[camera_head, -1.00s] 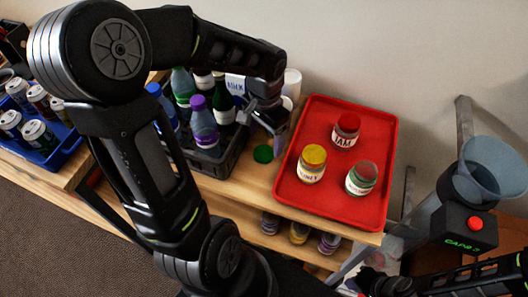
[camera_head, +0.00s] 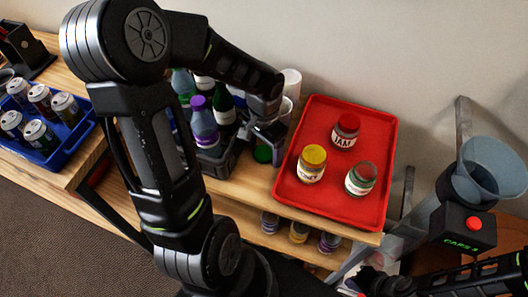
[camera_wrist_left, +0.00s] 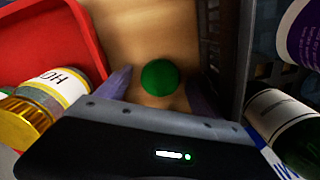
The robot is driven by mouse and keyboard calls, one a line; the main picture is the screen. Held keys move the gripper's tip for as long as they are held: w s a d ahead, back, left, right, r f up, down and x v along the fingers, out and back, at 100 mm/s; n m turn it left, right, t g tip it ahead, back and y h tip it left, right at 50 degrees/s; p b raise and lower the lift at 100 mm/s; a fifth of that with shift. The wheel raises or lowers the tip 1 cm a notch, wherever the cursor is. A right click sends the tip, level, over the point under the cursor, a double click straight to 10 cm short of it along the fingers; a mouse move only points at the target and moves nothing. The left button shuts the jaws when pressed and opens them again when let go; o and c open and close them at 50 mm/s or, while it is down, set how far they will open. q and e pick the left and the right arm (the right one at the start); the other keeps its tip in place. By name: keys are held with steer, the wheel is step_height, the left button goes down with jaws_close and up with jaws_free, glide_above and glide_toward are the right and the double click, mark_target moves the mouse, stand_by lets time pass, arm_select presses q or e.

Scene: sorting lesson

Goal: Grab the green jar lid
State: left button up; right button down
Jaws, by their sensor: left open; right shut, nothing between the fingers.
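The green jar lid (camera_head: 263,154) lies flat on the wooden shelf, between the dark bottle crate and the red tray. My left gripper (camera_head: 266,138) is open just above it and hides part of it in the head view. In the left wrist view the lid (camera_wrist_left: 160,77) shows whole, in the gap between the two open fingertips (camera_wrist_left: 160,88). I cannot tell whether the fingers are level with it. A jar with a green-edged label and no lid (camera_head: 361,178) stands on the tray. My right gripper (camera_head: 372,284) is shut and empty at the lower right, partly cut off.
The red tray (camera_head: 290,190) also holds a yellow-lidded jar (camera_head: 312,163) and a red-lidded jar (camera_head: 345,131). The dark crate (camera_head: 218,167) of bottles is close on the other side. White cups (camera_head: 290,83) stand behind. A blue tray of cans (camera_head: 68,150) is far left.

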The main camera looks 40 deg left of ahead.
mark_target(264, 153)
arm_select(q)
steer(key=c, duration=1.4)
step_height(264, 153, up, 10)
stand_by(0.3)
stand_by(0.5)
